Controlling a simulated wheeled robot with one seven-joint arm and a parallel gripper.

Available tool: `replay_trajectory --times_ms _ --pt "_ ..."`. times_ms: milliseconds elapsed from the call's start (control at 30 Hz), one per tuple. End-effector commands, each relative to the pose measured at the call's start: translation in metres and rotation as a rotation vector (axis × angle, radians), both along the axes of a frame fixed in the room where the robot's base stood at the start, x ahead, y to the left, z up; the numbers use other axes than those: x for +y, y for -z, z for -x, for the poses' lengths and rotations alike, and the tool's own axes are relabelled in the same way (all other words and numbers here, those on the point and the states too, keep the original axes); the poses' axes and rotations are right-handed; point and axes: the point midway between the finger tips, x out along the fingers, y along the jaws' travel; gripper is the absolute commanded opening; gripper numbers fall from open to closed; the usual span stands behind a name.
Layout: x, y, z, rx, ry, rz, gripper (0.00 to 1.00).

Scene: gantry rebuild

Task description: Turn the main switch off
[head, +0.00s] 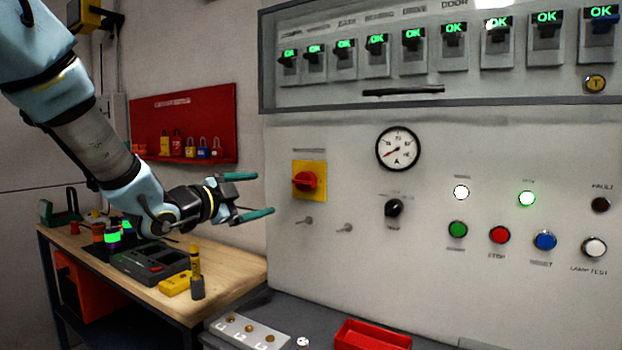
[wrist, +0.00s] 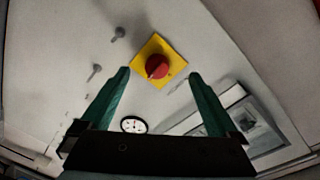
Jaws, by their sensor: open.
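The main switch is a red rotary knob (head: 305,181) on a square yellow plate (head: 321,170), on the left part of the grey panel. In the wrist view the red knob (wrist: 157,66) and its yellow plate (wrist: 146,48) lie ahead, between and beyond the fingertips. My gripper (head: 262,194) has two green fingers spread wide and empty. It is left of the switch in the head view, apart from it. My gripper also shows in the wrist view (wrist: 158,82), with the knob near the middle of the gap.
Two small toggles (head: 304,220) (head: 345,228) sit below the switch. A black selector knob (head: 394,207) and a dial gauge (head: 398,148) are to the right. A wooden bench (head: 240,266) with tools stands below left; a red tray (head: 372,336) lies below the panel.

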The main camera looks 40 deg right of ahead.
Motion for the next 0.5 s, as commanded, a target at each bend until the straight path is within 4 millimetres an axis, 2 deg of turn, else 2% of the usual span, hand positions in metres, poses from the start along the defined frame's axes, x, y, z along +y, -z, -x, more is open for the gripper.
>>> replay_trajectory --times_ms 33,133,267,500 --pt "-0.007 -0.007 0.009 -0.022 0.033 0.021 0.96" --pt "-0.016 -0.013 0.018 -0.043 0.068 0.043 0.96" --pt "-0.029 -0.015 0.017 -0.044 0.073 0.047 0.96" --pt "-0.073 -0.016 0.011 -0.039 0.070 0.044 0.96"
